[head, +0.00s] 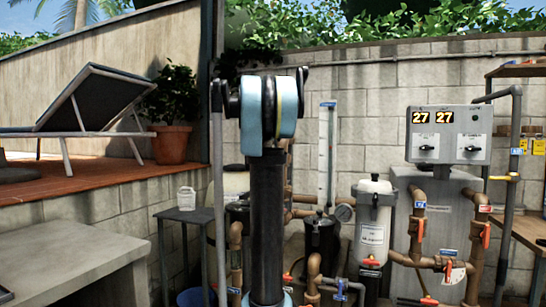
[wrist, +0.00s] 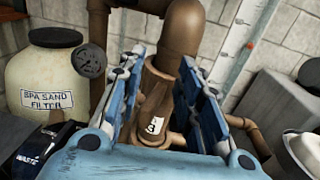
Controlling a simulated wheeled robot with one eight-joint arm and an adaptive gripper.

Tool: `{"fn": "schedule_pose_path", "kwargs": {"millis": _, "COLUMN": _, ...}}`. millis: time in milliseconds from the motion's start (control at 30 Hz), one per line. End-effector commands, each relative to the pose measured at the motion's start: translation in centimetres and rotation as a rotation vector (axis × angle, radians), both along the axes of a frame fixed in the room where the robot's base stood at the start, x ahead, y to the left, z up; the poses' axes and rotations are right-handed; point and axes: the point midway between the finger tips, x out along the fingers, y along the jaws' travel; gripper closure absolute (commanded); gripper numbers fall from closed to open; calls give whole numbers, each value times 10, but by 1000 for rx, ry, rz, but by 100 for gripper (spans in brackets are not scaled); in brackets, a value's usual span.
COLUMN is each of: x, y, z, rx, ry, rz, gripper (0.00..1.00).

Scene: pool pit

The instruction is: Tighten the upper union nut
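In the wrist view, a brown pipe fitting (wrist: 160,82) with a white label marked 3 stands tilted below a brown elbow. A thicker collar on it looks like the union nut, but I cannot tell its exact edges. My gripper (wrist: 168,92) has its two blue and black fingers spread, one on each side of this fitting. The fingers look apart from it, though contact lower down is hidden by the gripper body. In the head view my arm covers the middle, and the gripper and this fitting are hidden behind it.
A white scale board (wrist: 243,38) rises at the right. The head view shows a white canister (head: 374,220), brown pipes with valves, and a grey control box (head: 448,134).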

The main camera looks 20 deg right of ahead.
Motion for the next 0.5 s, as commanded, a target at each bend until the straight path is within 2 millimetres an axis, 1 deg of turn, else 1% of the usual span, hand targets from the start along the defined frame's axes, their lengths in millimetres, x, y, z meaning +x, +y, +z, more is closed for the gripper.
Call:
{"fn": "schedule_pose_path", "kwargs": {"millis": 167, "x": -17, "y": 13, "z": 0, "rx": 0, "ry": 0, "rz": 2, "gripper": 68}}
{"fn": "schedule_pose_path", "kwargs": {"millis": 500, "x": -60, "y": 42, "z": -1, "rx": 1, "ry": 1, "rz": 0, "gripper": 68}}
